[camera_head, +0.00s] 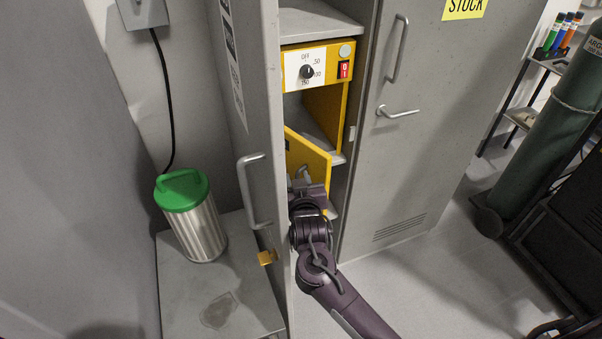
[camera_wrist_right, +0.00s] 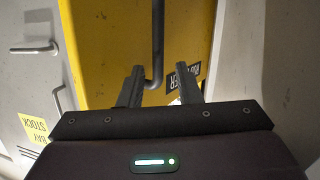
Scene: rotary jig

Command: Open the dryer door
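The yellow dryer (camera_head: 318,57) sits inside a grey cabinet, with a dial and a red switch on its front. Its yellow door (camera_head: 312,158) stands partly open, and the inside shows above it. The door also fills the middle of the right wrist view (camera_wrist_right: 110,40). A grey bar handle (camera_wrist_right: 157,45) is on the door. My right gripper (camera_wrist_right: 160,88) is at the handle, its fingers apart on either side of the bar's lower end, with gaps visible. The same gripper (camera_head: 307,183) partly hides the door in the head view. My left gripper is not in view.
An open grey cabinet door (camera_head: 255,110) stands close to the left of my right gripper. A closed grey door (camera_head: 400,150) is to the right. A steel canister (camera_head: 199,228) with a green lid stands on a grey bench.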

